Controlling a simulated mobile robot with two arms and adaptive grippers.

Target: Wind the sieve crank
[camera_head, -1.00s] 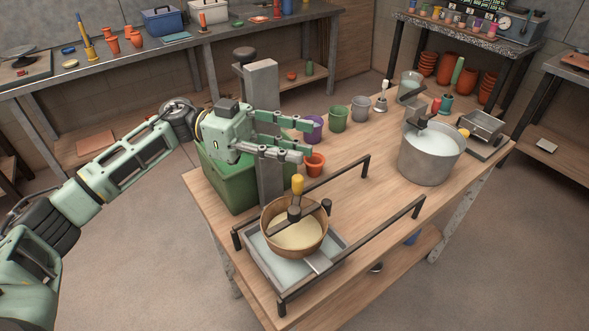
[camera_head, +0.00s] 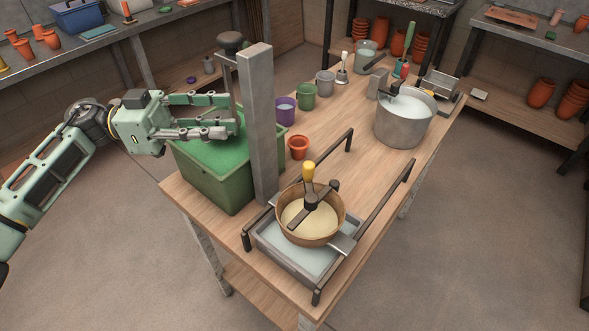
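The sieve (camera_head: 283,228) is a round wooden-rimmed bowl with cream-coloured contents, sitting above a grey tray at the front of the table. Its crank (camera_head: 323,218) is a dark bar across the top with a dark hub and an upright yellow knob (camera_head: 308,171). My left gripper (camera_head: 233,115) is open and empty, its fingers pointing right above the green bin. It is up and to the left of the crank, apart from it, with the grey post between them in the picture. My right gripper is not in view.
The tall grey post (camera_head: 258,130) stands beside the green bin (camera_head: 215,190). Dark rails (camera_head: 383,218) flank the sieve. A terracotta pot (camera_head: 298,147), coloured cups and a large metal pot (camera_head: 403,128) stand farther back. The table between the cups and right rail is mostly clear.

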